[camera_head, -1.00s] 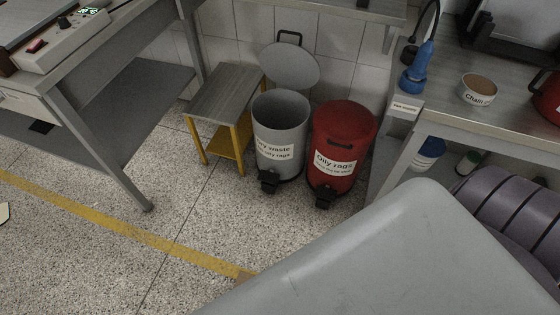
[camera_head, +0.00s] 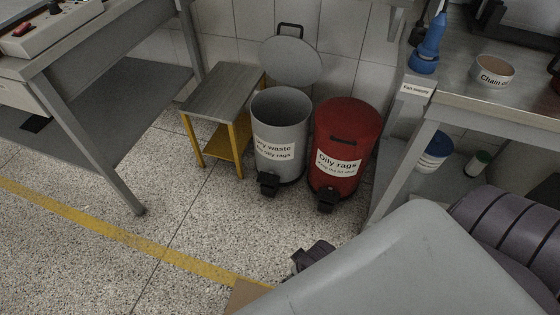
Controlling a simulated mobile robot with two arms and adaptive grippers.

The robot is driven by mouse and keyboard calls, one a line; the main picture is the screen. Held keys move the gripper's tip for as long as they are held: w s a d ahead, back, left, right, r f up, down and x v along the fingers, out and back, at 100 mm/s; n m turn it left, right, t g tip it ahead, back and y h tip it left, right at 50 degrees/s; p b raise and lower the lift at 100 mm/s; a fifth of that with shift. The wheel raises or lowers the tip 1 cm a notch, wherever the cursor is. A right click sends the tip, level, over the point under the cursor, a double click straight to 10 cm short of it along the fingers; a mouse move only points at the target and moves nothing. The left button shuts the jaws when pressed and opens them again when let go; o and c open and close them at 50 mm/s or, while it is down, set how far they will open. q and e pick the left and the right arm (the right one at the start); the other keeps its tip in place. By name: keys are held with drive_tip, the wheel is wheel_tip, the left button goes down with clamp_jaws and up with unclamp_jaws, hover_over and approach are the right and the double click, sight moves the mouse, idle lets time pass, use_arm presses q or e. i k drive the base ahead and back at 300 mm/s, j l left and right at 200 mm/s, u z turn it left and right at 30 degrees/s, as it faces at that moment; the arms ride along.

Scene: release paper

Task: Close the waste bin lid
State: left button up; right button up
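The grey waste bin (camera_head: 280,137) stands on the floor with its lid (camera_head: 291,62) swung up and back, leaning near the tiled wall. Its mouth is open and its inside looks empty as far as I can see. A black pedal (camera_head: 268,184) is at its front foot. Beside it on the right stands a red bin marked "Oily rags" (camera_head: 343,148) with its lid shut. A dark, jointed part (camera_head: 314,256), apparently the end of my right arm, shows past my grey body, well in front of the bins and apart from them. Its fingers cannot be made out. My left gripper is not in view.
A small step stool with yellow legs (camera_head: 222,96) stands close to the grey bin's left. A workbench (camera_head: 110,30) is at left, another bench (camera_head: 500,105) at right. A tan edge (camera_head: 246,296) shows at the bottom. Floor before the bins is clear.

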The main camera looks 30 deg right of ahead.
sight(290, 61)
drive_tip(key=i+l, duration=0.1)
drive_tip(key=i, duration=0.45)
drive_tip(key=i+l, duration=0.1)
drive_tip(key=i, duration=0.4)
